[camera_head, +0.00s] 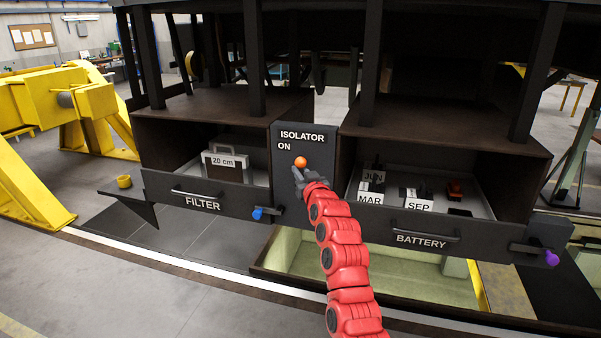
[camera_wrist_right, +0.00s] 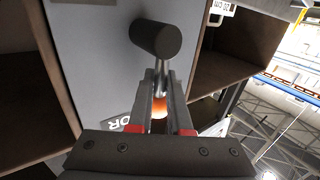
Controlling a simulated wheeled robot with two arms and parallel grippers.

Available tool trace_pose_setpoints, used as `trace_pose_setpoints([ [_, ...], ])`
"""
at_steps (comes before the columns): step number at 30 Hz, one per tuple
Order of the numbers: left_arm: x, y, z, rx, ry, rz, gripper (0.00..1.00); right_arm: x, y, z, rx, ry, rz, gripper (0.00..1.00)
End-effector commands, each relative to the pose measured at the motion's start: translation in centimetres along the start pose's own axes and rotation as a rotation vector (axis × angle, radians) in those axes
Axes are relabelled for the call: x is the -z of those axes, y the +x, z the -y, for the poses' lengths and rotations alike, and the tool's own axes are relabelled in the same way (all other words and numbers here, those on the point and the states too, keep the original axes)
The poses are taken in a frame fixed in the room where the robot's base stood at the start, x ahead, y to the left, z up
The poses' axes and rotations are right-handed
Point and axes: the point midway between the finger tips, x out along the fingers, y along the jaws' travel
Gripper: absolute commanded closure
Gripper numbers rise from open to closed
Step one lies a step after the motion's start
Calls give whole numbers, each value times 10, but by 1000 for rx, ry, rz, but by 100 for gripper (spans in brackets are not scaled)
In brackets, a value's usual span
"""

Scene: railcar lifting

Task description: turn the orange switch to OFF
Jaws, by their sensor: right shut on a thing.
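The orange switch (camera_head: 300,162) is on the dark isolator panel (camera_head: 318,133), below the words ISOLATOR and ON. My right gripper (camera_head: 298,174) reaches up to it from below and is shut on it. In the right wrist view, the fingers (camera_wrist_right: 160,78) are close together, with the orange of the switch (camera_wrist_right: 158,107) showing between them. A dark cylinder (camera_wrist_right: 155,40) stands out from the panel just beyond the fingertips. The fingers hide part of the switch and panel. No OFF label is readable. My left gripper is not in view.
The FILTER drawer (camera_head: 208,199), left of the panel, holds a case marked 20 cm (camera_head: 224,164). The BATTERY drawer (camera_head: 455,237), right, holds blocks marked with months.

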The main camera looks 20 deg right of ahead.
Motion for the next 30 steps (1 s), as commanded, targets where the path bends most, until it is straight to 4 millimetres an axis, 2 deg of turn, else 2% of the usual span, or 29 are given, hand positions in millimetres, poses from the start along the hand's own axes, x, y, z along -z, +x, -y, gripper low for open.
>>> trace_pose_setpoints([
  [5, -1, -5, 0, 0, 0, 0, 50, -2, 0, -1, 0, 16, -11, 100],
  [11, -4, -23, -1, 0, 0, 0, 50, -6, -3, -4, 0, 82, -55, 100],
  [21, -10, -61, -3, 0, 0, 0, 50, -10, -10, -15, 0, 320, -213, 100],
  [30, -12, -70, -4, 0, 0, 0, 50, -13, -16, -24, -1, 556, -369, 100],
])
